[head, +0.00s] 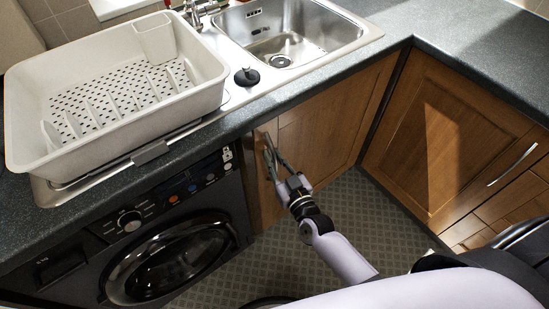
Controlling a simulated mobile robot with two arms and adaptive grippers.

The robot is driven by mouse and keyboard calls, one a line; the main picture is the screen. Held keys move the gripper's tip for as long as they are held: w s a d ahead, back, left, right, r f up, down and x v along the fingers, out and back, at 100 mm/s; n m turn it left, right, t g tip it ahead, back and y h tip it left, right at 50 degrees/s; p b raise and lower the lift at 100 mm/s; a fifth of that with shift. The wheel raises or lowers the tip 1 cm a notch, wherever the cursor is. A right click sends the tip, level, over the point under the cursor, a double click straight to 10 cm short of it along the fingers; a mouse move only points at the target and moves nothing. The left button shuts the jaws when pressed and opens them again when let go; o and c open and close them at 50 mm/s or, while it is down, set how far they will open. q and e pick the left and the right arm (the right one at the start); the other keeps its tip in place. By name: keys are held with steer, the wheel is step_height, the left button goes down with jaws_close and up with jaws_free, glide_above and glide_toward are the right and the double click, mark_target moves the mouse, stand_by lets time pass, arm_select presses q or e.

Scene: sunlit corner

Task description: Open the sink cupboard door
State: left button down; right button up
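The sink cupboard door (325,120) is a brown wooden panel below the sink, right of the washing machine. It looks shut or nearly shut; its left edge is partly hidden by my gripper. My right gripper (271,158) is at the left part of the wooden front, with its thin grey fingers up against or just in front of it. A slim metallic bar there may be a handle or a finger; I cannot tell which. Whether the fingers are closed on anything is unclear. My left gripper is not in view.
A black washing machine (170,262) stands left of the cupboard. Above are the dark worktop (468,48), the steel sink (290,40) and a white dish rack (60,160). Another wooden cupboard (440,140) stands at right. Patterned floor (365,215) is clear before the door.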

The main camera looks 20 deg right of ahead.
jaws_close()
stand_by(0.4)
